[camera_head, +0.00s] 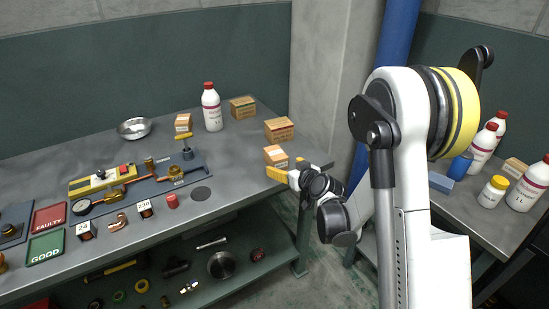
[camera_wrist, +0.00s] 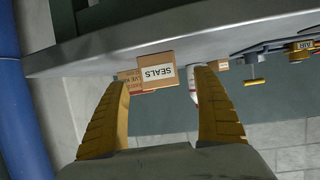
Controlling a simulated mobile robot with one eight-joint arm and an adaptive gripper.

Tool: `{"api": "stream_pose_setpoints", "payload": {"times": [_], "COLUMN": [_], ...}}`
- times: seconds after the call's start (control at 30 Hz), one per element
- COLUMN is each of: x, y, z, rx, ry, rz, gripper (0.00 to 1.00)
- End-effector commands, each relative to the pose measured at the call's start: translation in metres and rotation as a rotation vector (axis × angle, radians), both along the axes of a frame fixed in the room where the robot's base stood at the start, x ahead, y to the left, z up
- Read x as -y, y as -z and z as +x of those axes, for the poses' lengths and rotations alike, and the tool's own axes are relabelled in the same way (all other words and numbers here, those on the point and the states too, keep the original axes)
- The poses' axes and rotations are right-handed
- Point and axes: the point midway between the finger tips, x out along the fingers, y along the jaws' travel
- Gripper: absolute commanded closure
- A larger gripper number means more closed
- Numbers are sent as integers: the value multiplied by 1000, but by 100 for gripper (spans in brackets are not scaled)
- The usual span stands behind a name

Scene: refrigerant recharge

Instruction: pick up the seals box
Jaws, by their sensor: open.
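The seals box is a small brown cardboard carton (camera_wrist: 158,84) with a white label reading SEALS, upside down in the wrist view. It sits near the right end of the workbench, and in the head view (camera_head: 275,154) it is just behind my gripper (camera_head: 288,168). In the wrist view my gripper (camera_wrist: 165,76) is open, with one yellow finger to each side of the box. The box appears between or just beyond the fingertips, and I see no contact. My gripper hides part of its lower right in the head view.
A larger carton (camera_head: 279,129) stands close behind the seals box. Another carton (camera_head: 243,107), a red-capped white bottle (camera_head: 212,108) and a small carton (camera_head: 183,122) stand farther back. A blue column (camera_head: 398,35) rises right of the bench.

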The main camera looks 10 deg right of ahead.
Motion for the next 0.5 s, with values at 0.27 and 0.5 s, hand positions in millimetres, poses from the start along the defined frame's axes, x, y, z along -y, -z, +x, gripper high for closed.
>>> {"api": "stream_pose_setpoints", "payload": {"times": [0.27,0.5], "x": [-7,-13], "y": [15,25], "z": [36,70], "rx": [0,-1], "ry": [-1,-1], "rz": [0,-1], "gripper": [21,21]}}
